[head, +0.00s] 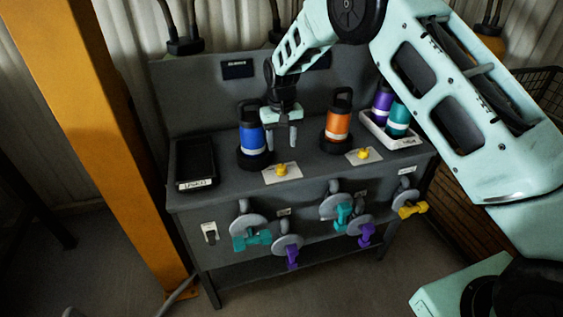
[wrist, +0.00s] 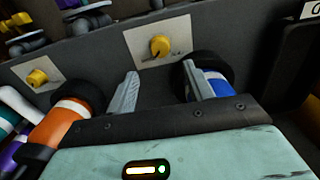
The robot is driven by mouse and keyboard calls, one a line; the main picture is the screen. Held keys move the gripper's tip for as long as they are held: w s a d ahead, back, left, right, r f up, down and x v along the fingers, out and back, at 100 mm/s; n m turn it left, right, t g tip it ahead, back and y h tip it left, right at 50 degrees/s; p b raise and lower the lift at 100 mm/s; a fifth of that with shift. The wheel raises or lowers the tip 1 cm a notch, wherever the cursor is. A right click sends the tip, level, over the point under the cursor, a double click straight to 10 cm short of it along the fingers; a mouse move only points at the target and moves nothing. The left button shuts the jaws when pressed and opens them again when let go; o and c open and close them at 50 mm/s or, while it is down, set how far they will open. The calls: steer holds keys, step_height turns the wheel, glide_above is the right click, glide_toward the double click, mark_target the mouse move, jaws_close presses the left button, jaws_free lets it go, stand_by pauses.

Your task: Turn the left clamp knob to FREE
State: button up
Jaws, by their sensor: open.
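The left clamp knob (head: 281,169) is small and yellow, on a pale plate on the bench top, in front of the blue bottle (head: 251,135). It also shows in the wrist view (wrist: 160,46), beyond my fingertips. The marks on its plate are too small to read, so I cannot tell its setting. My gripper (head: 281,138) points down, open and empty, above and slightly behind the knob, between the blue bottle and the orange bottle (head: 337,128). In the wrist view my two fingers (wrist: 160,76) stand apart and do not touch the knob.
The right clamp knob (head: 363,154) sits in front of the orange bottle. A white tray (head: 397,142) holds purple and teal bottles at right; an empty black tray (head: 196,160) lies at left. Valves with coloured handles, including a teal one (head: 251,240), line the front panel. An orange post (head: 103,140) stands left.

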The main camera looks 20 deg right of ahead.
mark_target(282, 166)
step_height(282, 166, down, 9)
steer(key=shift+f+p, duration=0.15)
steer(key=shift+p, duration=0.55)
steer(key=shift+c, duration=0.3)
steer(key=c, duration=0.9)
